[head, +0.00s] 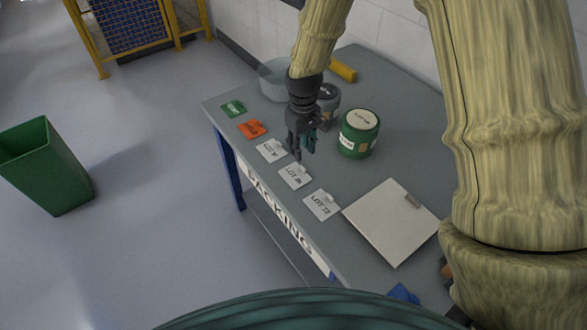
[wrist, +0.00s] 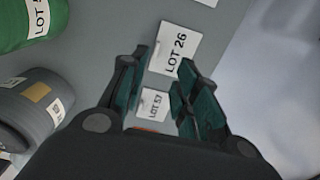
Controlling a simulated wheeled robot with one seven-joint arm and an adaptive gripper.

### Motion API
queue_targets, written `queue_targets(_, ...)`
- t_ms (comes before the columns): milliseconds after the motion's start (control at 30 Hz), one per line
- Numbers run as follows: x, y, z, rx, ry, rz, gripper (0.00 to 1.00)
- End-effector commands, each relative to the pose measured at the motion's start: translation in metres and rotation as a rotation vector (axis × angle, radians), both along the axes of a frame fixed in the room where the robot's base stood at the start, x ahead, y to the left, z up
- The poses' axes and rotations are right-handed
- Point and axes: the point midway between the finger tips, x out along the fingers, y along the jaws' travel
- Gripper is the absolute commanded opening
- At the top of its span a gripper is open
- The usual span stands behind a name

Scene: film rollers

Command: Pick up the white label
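Three white labels lie in a row along the table's front edge. The first (head: 271,151) appears to read LOT 57 and also shows in the wrist view (wrist: 153,104). The middle one, LOT 26 (head: 295,177), shows in the wrist view (wrist: 174,50). The third (head: 321,205) appears to read LOT 12. Each has a small raised tab. My gripper (head: 302,153) is open and empty above the table, near the first two labels. In the wrist view, LOT 57 shows between its fingers (wrist: 163,72) and LOT 26 just past the tips.
A green jar (head: 359,134) and a grey jar (head: 328,100) stand close behind my gripper. An orange label (head: 251,129) and a green label (head: 233,109) continue the row. A pale board (head: 391,222) lies right, a clear bowl (head: 274,82) at the back. A green bin (head: 46,166) stands left.

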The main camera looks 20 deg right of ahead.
Motion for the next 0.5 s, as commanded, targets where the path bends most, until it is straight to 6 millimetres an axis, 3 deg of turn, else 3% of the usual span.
queue_targets(200,0.008,0.000,-0.029,0.000,0.009,0.001,0.31)
queue_targets(500,0.010,-0.001,-0.042,0.000,0.009,0.001,0.31)
